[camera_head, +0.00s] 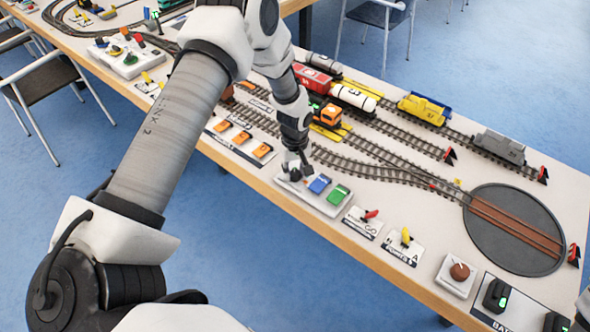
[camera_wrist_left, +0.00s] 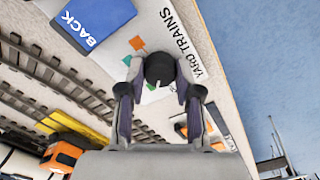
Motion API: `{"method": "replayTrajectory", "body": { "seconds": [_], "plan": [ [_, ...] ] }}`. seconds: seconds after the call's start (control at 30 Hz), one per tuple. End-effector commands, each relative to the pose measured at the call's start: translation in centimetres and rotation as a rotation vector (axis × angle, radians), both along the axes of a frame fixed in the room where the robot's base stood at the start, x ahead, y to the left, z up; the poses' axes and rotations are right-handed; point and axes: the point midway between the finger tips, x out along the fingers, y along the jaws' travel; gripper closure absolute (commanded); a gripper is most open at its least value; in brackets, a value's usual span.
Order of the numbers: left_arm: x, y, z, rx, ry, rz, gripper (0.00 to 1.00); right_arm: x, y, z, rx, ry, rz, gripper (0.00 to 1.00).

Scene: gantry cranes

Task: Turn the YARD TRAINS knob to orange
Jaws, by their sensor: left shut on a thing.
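The YARD TRAINS knob (camera_wrist_left: 160,69) is a round dark grey knob on a white panel, with the label YARD TRAINS beside it. A small light pointer mark shows at the knob's lower edge in the left wrist view. My left gripper (camera_wrist_left: 160,92) is shut on the knob, one finger on each side. In the head view my left gripper (camera_head: 303,172) is down at the panel's left end and hides most of the knob.
The same panel (camera_head: 332,211) carries a blue button (camera_head: 319,184) and a green button (camera_head: 338,194). Red (camera_head: 370,215) and yellow (camera_head: 406,236) levers stand to the right. Tracks with an orange locomotive (camera_head: 328,116) run behind. A turntable (camera_head: 490,245) lies at right.

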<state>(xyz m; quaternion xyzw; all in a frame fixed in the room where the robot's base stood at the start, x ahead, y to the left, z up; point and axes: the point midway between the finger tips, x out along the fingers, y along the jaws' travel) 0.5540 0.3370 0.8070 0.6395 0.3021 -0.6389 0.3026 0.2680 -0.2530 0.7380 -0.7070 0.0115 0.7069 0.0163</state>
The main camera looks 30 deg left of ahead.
Motion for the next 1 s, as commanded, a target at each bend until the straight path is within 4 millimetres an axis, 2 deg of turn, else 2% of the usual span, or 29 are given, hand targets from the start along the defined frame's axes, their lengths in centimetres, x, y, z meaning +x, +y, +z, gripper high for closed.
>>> {"method": "replayTrajectory", "body": {
  "seconds": [1.0],
  "plan": [
    [-0.2, 0.0, -0.2, -0.002, 0.004, -0.962, 1.0, 0.0, 0.0, -1.1, 0.0, 0.0, 0.0, 0.3]
  ]
}}
